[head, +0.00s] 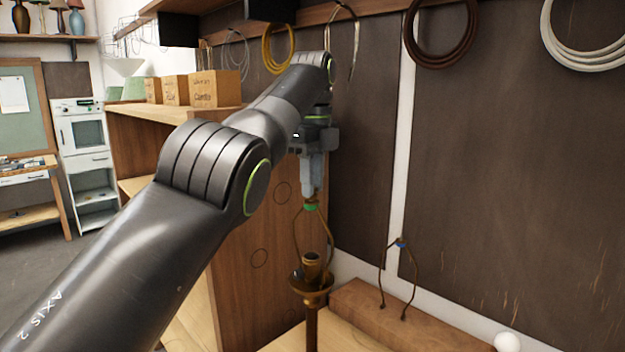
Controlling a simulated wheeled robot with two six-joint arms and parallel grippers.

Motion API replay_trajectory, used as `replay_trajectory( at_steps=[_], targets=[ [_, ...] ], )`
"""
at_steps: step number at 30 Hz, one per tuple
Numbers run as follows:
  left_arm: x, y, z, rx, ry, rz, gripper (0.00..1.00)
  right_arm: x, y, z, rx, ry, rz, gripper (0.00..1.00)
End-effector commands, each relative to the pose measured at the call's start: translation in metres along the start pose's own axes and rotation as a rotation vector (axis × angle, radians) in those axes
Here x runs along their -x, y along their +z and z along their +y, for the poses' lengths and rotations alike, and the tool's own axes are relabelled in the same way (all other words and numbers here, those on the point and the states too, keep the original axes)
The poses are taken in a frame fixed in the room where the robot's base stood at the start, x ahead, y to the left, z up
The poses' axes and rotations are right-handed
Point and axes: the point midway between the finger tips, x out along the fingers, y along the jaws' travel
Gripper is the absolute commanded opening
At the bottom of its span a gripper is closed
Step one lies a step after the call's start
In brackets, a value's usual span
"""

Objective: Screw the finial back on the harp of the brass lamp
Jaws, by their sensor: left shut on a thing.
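My left gripper (312,193) points straight down over the brass lamp (311,290) and is shut at the top of its harp. The finial is hidden between the fingers, so I cannot tell how it sits on the thread. The harp (296,236) is a thin brass loop with a green piece (311,205) at its top, right under the fingertips. It stands around the lamp's socket (311,264), and the lamp is upright. My right gripper is not in view.
A second harp (415,260) with a blue top stands at a wooden block (400,322) to the right. A white ball-like thing (507,341) is at the lower right. Cord coils (441,35) hang on the dark wall behind. Boxes (215,90) sit on a shelf to the left.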

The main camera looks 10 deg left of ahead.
Motion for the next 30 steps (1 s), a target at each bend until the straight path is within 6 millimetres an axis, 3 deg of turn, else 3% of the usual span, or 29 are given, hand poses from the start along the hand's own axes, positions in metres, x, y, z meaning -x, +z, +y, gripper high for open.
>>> replay_trajectory(
  at_steps=[3,15,22,23,28,30],
  targets=[
    [-0.0002,0.0,0.0004,-0.135,-0.001,0.0,0.0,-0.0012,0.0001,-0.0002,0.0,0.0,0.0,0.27],
    [-0.0003,0.0002,0.0008,-0.377,-0.001,0.0,0.0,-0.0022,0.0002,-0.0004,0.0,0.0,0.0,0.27],
    [-0.0002,0.0002,0.0009,-0.396,-0.001,0.0,0.0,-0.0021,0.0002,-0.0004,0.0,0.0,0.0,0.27],
    [-0.0002,0.0002,0.0009,-0.396,-0.001,0.0,0.24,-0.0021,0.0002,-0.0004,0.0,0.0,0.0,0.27],
    [-0.0002,0.0002,0.0008,-0.394,-0.001,0.0,0.46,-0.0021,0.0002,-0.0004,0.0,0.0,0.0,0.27],
    [-0.0002,0.0002,0.0008,-0.394,-0.001,0.0,0.47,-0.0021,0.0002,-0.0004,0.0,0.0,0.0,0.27]
  ],
)
